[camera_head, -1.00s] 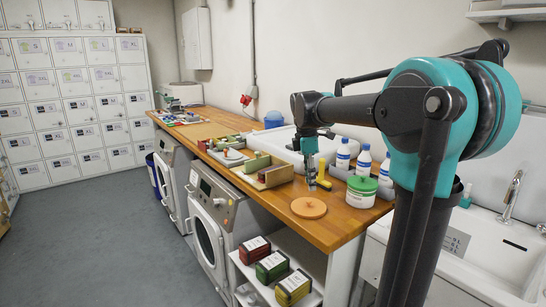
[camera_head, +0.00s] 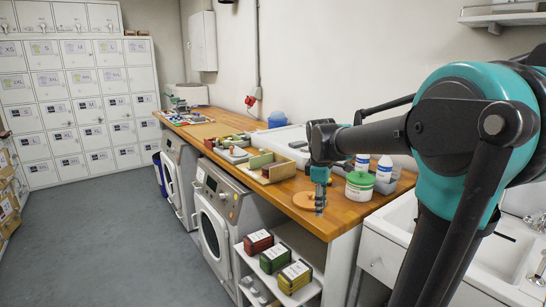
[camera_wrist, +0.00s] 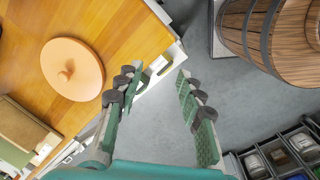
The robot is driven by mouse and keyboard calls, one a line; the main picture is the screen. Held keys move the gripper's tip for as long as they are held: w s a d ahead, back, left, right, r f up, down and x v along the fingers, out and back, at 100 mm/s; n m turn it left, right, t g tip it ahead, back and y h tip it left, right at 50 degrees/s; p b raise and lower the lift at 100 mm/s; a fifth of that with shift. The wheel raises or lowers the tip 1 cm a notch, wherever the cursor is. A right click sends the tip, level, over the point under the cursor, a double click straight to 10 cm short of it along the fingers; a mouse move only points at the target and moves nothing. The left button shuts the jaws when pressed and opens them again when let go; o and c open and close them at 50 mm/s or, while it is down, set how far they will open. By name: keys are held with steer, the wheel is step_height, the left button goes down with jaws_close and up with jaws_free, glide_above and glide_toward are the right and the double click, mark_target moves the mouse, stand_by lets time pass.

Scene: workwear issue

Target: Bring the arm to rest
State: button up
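My arm reaches in from the right in the head view, with my gripper (camera_head: 320,207) pointing down near the front right end of the wooden bench (camera_head: 335,222). An orange round lid with a knob (camera_wrist: 72,68) lies on the bench to the left of the fingers. In the head view that lid (camera_head: 303,201) is just beside my gripper and partly hidden by it.
A green-lidded tub (camera_head: 359,187) and white bottles (camera_head: 384,169) stand on the bench behind my gripper. Open-topped trays (camera_head: 270,166) lie further left. Colored packs (camera_head: 294,277) sit on the shelf below. The wrist view shows a wooden barrel (camera_wrist: 275,40). The floor at left is clear.

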steer(key=s+d+f+m+t, duration=0.1)
steer(key=s+d+f+m, duration=0.1)
steer(key=s+f+m, duration=0.5)
steer(key=s+d+f+m+t, duration=0.1)
steer(key=s+f+m+t, duration=0.1)
steer(key=s+f+m, duration=0.5)
steer(key=s+f, duration=0.3)
steer(key=f, duration=0.1)
steer(key=shift+s+d+y, duration=0.35)
steer(key=shift+s+y, duration=0.05)
steer(key=shift+d, duration=0.1)
